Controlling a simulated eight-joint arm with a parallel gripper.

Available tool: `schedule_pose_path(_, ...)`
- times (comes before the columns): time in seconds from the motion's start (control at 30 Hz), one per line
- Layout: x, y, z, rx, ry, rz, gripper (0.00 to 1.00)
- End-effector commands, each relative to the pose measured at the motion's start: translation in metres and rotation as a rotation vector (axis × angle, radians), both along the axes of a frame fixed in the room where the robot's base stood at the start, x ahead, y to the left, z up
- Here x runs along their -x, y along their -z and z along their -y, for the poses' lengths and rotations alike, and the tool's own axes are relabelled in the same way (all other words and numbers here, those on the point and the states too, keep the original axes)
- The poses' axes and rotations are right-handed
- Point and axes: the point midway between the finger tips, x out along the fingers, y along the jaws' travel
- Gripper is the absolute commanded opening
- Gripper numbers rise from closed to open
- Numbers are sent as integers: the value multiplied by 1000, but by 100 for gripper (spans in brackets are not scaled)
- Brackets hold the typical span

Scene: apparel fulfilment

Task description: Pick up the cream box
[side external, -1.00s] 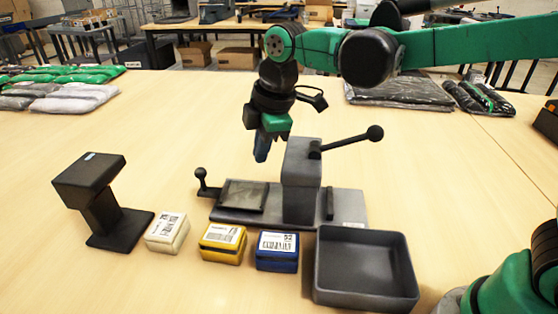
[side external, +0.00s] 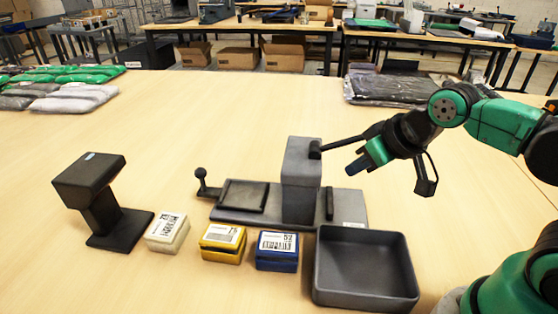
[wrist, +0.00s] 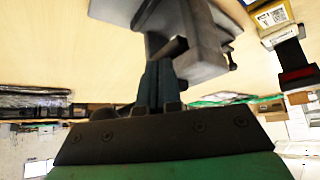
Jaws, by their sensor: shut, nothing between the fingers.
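The cream box (side external: 167,233) sits on the table at the left end of a row of small labelled boxes, beside a black stand. It also shows at the upper right of the wrist view (wrist: 281,36). My gripper (side external: 358,166) is shut and empty, to the right of the grey press and far from the cream box. Its closed fingers show in the wrist view (wrist: 157,84), with the press beyond them. The lever's end is hidden by my gripper or wrist, and I cannot tell whether they touch.
A yellow box (side external: 223,242) and a blue box (side external: 277,251) stand right of the cream box. The black stand (side external: 98,205) is on its left. The grey press (side external: 301,180) stands behind the row, and an empty grey tray (side external: 410,270) at right.

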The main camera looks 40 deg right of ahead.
Motion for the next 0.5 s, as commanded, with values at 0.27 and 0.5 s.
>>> schedule_pose_path(0.27,0,0,0,0,-2,-1,37)
schedule_pose_path(0.5,0,0,0,1,-3,-1,100)
